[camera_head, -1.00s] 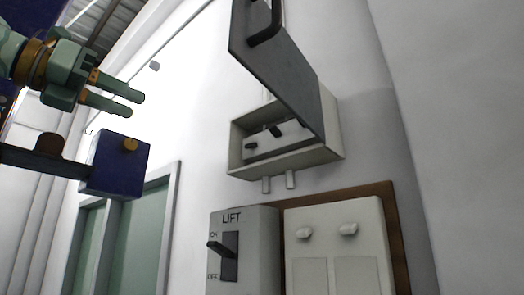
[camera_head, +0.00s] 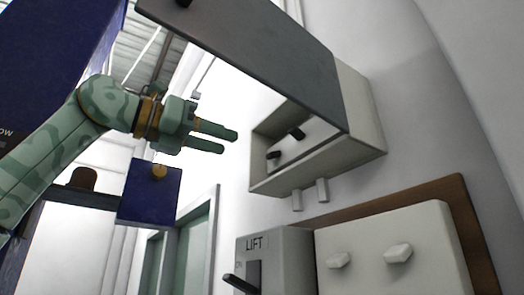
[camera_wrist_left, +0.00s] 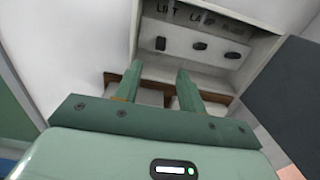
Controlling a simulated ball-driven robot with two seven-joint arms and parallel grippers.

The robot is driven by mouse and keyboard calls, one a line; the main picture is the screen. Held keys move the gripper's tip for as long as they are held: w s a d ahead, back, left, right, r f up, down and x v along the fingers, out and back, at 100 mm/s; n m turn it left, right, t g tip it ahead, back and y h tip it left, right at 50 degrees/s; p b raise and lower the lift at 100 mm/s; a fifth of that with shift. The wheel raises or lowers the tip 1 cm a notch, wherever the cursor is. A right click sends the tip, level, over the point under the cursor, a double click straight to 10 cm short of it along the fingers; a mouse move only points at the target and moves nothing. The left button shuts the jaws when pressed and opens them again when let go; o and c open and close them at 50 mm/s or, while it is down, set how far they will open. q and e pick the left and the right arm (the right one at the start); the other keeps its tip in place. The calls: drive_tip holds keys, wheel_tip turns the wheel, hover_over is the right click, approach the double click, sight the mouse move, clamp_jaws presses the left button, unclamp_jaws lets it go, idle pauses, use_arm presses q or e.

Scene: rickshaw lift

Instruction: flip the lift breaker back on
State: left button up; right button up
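The breaker box (camera_head: 365,120) is on the white wall, its grey lid (camera_head: 255,55) swung up and open. Inside, a dark lever (camera_head: 273,155) sits at the left and another (camera_head: 296,133) beside it; the lid hides the rest. In the left wrist view the lift breaker (camera_wrist_left: 160,43) is the leftmost of three dark switches, under the word LIFT, and looks different from the other two. My left gripper (camera_head: 229,141) is open and empty, just left of the box, apart from it. In the left wrist view its fingers (camera_wrist_left: 158,82) point at the box's lower part. My right gripper is not in view.
Below stands a grey LIFT switch box (camera_head: 290,255) with a protruding lever, beside a pale panel (camera_head: 395,250) on a brown board. A dark blue box (camera_head: 150,195) and a green door (camera_head: 196,240) are at the left. Two stubs (camera_head: 310,193) hang under the breaker box.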

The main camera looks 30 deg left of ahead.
sight(267, 155)
use_arm(q)
drive_tip(key=p+x, duration=0.1)
drive_tip(key=x, duration=0.7)
drive_tip(key=shift+d, duration=0.1)
drive_tip(key=shift+p+x, duration=0.4)
drive_tip(key=shift+x, duration=0.5)
drive_tip(key=shift+s, duration=0.1)
clamp_jaws()
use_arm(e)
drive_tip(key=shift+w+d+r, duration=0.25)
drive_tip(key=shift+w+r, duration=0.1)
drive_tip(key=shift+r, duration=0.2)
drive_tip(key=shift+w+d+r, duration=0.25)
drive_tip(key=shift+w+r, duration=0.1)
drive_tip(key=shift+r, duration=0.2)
